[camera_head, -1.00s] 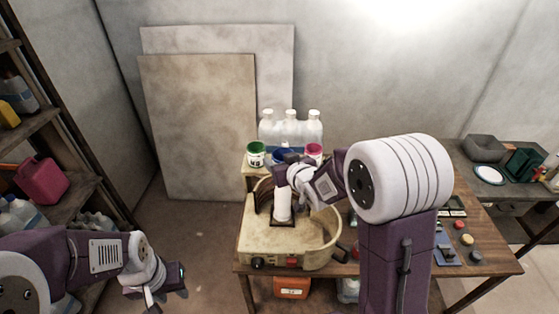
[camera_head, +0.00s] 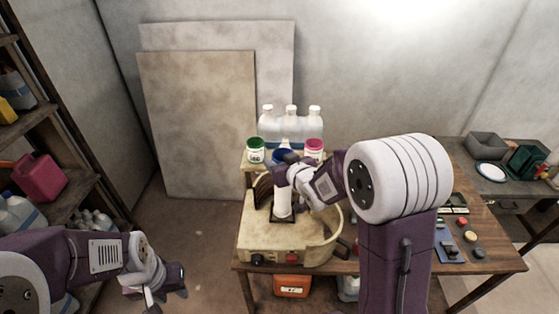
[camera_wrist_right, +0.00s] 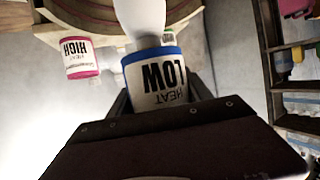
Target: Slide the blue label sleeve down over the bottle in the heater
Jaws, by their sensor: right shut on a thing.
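The blue label sleeve (camera_wrist_right: 160,78) is white with a blue rim and reads LOW HEAT, upside down in the right wrist view. My right gripper (camera_head: 284,168) is shut on it; its fingers flank the sleeve in the wrist view. The white bottle (camera_head: 284,206) stands upright in the beige heater (camera_head: 285,246), directly below the right gripper. In the wrist view the bottle (camera_wrist_right: 141,18) runs to the blue rim, and its end is hidden there. I cannot tell how far it is inside. My left gripper (camera_head: 166,294) is open and empty, low at left, away from the heater.
A green-rimmed sleeve (camera_head: 256,150) and a pink-rimmed sleeve (camera_head: 314,148) stand behind the heater, with several clear bottles (camera_head: 291,126) behind them. The wooden table (camera_head: 485,240) holds small items at right. A shelf (camera_head: 62,130) stands at left.

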